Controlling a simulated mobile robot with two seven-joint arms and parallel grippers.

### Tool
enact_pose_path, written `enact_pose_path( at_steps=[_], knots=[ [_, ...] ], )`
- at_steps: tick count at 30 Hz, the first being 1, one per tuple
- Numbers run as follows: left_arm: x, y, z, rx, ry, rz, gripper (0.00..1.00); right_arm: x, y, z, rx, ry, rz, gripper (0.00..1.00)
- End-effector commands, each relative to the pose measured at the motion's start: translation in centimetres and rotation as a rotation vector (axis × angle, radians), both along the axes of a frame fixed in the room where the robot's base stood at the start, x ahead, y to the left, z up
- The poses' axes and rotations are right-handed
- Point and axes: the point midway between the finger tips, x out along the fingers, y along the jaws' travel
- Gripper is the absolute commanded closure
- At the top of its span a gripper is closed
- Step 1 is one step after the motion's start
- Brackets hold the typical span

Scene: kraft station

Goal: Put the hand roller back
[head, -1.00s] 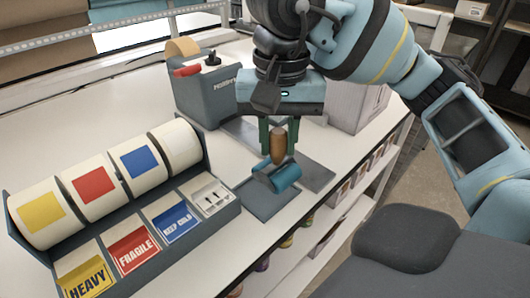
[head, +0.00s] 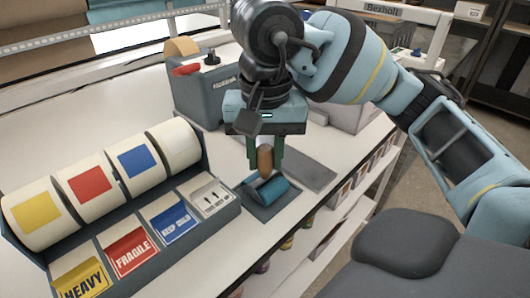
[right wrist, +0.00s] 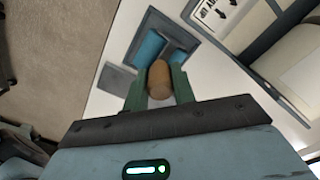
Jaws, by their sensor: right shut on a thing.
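The hand roller has a brown wooden handle (head: 265,161) and a blue-teal roller head (head: 268,190). My right gripper (head: 265,153) is shut on the handle, which stands roughly upright with the roller head below it. The head is over a dark grey square pad (head: 290,200) on the white bench; I cannot tell whether it touches. In the right wrist view, the handle (right wrist: 160,80) is between the green fingers, and the blue roller (right wrist: 150,47) shows over the dark pad (right wrist: 141,22). My left gripper is not in view.
A label dispenser (head: 130,240) with several rolls and label cards stands just left of the pad. A grey tape machine (head: 200,95) is behind. A flat grey plate (head: 305,168) lies right of the pad. Open bench lies at the back left.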

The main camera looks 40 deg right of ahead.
Motion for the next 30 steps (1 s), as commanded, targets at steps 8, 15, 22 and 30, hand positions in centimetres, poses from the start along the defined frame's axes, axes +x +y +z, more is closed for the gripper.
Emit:
enact_pose_path(
  at_steps=[8, 15, 22, 30],
  knots=[
    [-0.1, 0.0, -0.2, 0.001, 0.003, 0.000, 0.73, 0.0, 0.0, -0.4, 0.000, 0.000, 0.000, 0.59],
    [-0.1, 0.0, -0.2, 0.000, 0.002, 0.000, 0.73, 0.0, 0.0, -0.4, 0.000, 0.000, 0.000, 0.53],
    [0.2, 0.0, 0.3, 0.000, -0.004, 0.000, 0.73, 0.0, 0.0, 0.7, 0.000, -0.004, -0.001, 0.53],
    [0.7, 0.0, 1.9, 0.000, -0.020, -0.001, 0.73, 0.0, 0.0, 5.9, -0.001, -0.009, -0.002, 0.53]
  ],
)
